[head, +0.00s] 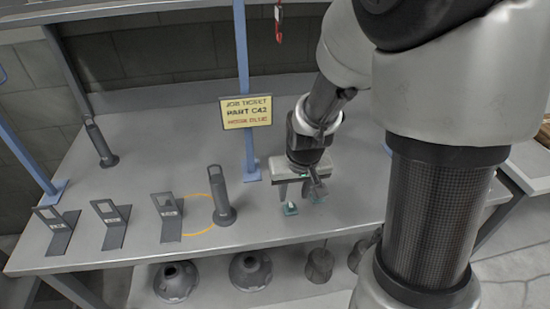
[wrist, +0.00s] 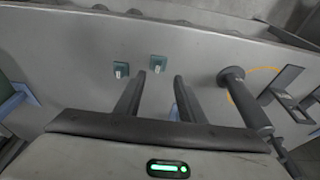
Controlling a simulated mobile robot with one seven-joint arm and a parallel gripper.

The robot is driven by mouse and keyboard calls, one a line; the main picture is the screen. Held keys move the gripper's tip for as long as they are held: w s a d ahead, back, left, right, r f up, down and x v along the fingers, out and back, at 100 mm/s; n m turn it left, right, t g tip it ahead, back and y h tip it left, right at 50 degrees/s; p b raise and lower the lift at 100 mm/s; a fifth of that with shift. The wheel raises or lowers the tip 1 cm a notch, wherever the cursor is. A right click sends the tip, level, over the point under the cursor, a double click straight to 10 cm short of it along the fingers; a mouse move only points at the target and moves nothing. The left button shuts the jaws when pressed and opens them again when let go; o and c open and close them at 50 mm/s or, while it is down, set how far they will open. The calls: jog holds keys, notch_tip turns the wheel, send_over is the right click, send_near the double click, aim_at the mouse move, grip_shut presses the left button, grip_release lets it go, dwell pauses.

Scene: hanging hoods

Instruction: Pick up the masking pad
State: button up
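Two small teal pads with pale upright tabs lie on the grey bench; which one is the masking pad I cannot tell. The left pad (head: 290,209) in the head view lies near the bench's front edge, close to a fingertip. The right pad (head: 319,197) is partly hidden by my gripper (head: 301,192). In the wrist view, one pad (wrist: 158,63) lies just past the fingertips, between their lines, and the other pad (wrist: 121,70) lies outside the fingers. My gripper (wrist: 159,76) is open, pointing down at the bench, with nothing between its fingers.
Several dark slotted brackets (head: 112,224) stand farther left. A blue post (head: 243,80) carries a yellow job ticket (head: 246,112). Dark hoods (head: 250,270) sit below the front edge.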

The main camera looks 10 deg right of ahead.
aim_at(291, 205)
jog(key=x, duration=0.6)
jog(key=w+x, duration=0.1)
jog(key=x, duration=0.2)
jog(key=shift+d+r+b, duration=0.1)
jog(key=shift+d+b, duration=0.05)
jog(key=shift+b, duration=0.2)
jog(key=shift+c, duration=0.2)
grip_shut()
